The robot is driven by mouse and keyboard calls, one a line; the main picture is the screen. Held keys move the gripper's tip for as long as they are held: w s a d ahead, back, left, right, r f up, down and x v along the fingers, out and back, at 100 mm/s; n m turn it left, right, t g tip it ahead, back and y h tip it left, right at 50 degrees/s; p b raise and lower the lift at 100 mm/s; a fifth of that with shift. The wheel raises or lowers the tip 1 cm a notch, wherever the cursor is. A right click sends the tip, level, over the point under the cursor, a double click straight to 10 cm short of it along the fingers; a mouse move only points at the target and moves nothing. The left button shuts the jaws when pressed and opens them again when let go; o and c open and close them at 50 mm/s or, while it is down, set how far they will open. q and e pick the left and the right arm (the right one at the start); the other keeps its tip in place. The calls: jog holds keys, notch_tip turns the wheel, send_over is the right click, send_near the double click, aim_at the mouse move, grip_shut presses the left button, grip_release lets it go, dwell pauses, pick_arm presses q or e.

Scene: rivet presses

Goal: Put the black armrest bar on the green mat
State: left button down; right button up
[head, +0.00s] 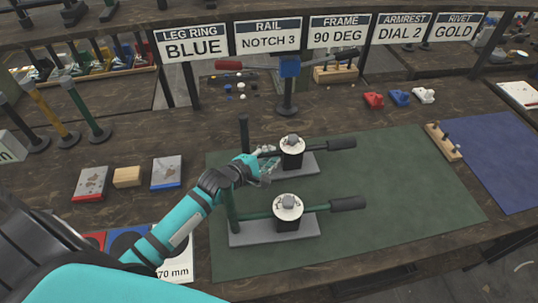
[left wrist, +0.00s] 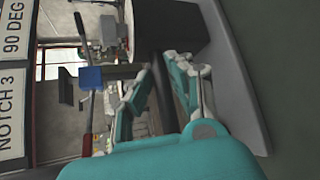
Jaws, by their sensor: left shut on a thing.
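My left gripper (head: 268,163) is at the left side of the far press (head: 300,167), which stands on the green mat (head: 400,190). It is shut on a dark bar, which shows between its fingers in the left wrist view (left wrist: 165,90). This looks like the black armrest bar; a black upright piece (head: 244,132) rises just behind the gripper. The gripper hides much of the bar, so I cannot tell whether it is still seated in the press. My right gripper is not in view.
A near press (head: 275,232) with a green bar (head: 255,215) stands on the mat in front. Black handles (head: 347,205) stick out to the right. The mat's right part is clear, up to a wooden peg block (head: 443,142) and a blue mat (head: 495,160).

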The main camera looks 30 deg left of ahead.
pick_arm(q)
jog(key=shift+r, duration=0.1)
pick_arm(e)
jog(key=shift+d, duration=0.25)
pick_arm(q)
jog(key=c, duration=1.2)
grip_release()
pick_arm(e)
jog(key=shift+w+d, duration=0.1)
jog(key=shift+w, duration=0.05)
pick_arm(q)
jog(key=v, duration=0.7)
jog(key=shift+s, duration=0.3)
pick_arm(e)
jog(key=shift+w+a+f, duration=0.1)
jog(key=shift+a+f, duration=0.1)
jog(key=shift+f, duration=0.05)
